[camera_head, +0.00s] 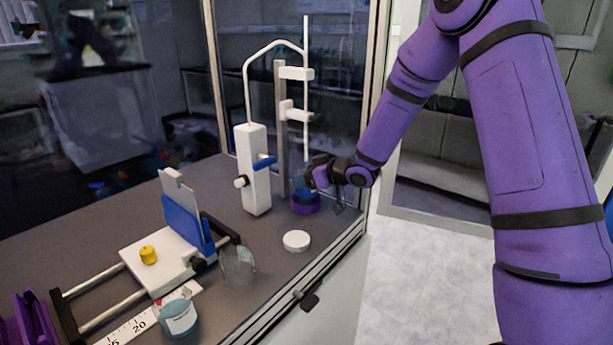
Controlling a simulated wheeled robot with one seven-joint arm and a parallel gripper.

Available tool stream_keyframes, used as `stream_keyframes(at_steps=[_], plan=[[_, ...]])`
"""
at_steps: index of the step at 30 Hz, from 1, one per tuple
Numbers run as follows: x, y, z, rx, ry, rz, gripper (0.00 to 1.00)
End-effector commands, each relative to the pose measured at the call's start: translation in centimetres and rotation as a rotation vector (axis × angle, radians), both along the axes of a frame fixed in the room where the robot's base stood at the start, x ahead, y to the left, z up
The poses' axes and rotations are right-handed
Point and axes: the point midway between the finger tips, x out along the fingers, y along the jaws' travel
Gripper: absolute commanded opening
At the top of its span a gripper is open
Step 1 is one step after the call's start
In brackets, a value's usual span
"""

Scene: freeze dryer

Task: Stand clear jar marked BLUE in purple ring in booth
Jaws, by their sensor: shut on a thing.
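My gripper (313,177) is inside the booth at the right, shut on a clear, bluish jar (298,184). The gripper partly covers this jar, and no marking on it can be read from here. The jar is upright at the purple ring (305,206), which lies on the booth floor beside the foot of the grey post. Its lower end appears to be within the ring; whether it rests on the floor cannot be told. Another jar with bluish content and a white label (179,320) stands at the front, its label unreadable. An empty-looking clear jar (238,265) stands behind it.
A white round lid (296,240) lies just in front of the ring. A white stand with a bent tube (255,170) is left of the ring. A white and blue slide device (170,255) with a yellow knob fills the left front. The booth frame edges the right side.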

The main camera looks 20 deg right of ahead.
Motion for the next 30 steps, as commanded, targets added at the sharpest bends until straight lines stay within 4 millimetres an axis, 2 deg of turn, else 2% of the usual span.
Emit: stream_keyframes(at_steps=[11,30], plan=[[0.0,0.0,-0.1,0.001,-0.001,0.0,0.31],[0.0,0.0,-1.6,0.001,-0.001,0.0,0.31]])
